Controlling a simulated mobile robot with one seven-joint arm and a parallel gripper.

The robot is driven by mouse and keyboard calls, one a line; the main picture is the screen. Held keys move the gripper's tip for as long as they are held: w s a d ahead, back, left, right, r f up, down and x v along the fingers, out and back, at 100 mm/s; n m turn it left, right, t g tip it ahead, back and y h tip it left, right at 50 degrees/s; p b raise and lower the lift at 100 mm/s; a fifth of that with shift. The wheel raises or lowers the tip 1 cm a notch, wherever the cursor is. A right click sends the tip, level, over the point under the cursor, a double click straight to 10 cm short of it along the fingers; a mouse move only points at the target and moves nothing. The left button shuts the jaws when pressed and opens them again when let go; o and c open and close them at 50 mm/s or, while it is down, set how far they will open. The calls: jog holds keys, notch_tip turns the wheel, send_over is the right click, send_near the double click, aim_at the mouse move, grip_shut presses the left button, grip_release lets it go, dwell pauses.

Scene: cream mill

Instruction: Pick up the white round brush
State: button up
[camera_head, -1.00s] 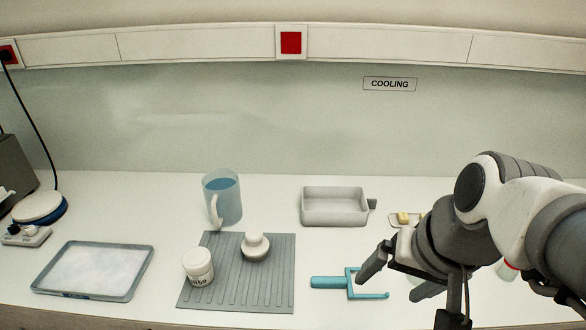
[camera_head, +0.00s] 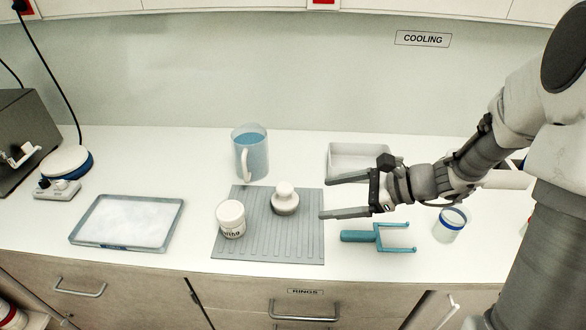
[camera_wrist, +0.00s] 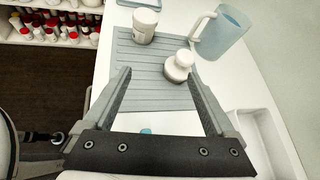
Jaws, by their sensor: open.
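The white round brush (camera_head: 285,198) has a rounded white knob on top and a grey-white round base. It stands upright on the grey ribbed mat (camera_head: 262,240), right of a white labelled jar (camera_head: 231,219). My gripper (camera_head: 322,198) is open and empty, just right of the brush, with its fingers pointing left towards it. In the wrist view the brush (camera_wrist: 178,65) lies ahead, beyond the gap between the fingertips (camera_wrist: 160,75), and is not between them.
A blue jug (camera_head: 249,153) stands behind the mat. A teal forked tool (camera_head: 360,237) and a blue-banded cup (camera_head: 448,226) lie to the right. A white-filled tray (camera_head: 125,222) is at left.

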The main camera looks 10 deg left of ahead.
aim_at(292, 192)
jog(key=w+a+f+m, duration=0.1)
jog(key=w+a+f, duration=0.1)
jog(key=a, duration=0.1)
jog(key=w+a+f+m+t, duration=0.1)
jog(key=w+a+f, duration=0.2)
jog(key=w+a+f+m+t, duration=0.1)
jog(key=w+a+f, duration=0.1)
jog(key=a, duration=0.1)
jog(key=shift+w+a+f+m+y, duration=0.3)
jog(key=shift+m+y, duration=0.1)
jog(key=shift+w+r+x, duration=0.1)
jog(key=shift+r+x, duration=0.1)
jog(key=shift+x, duration=1.1)
jog(key=shift+w+r+x, duration=0.1)
jog(key=shift+r+x, duration=0.1)
jog(key=shift+x, duration=1.15)
jog(key=shift+a, duration=0.1)
grip_shut()
jog(key=shift+r, duration=0.1)
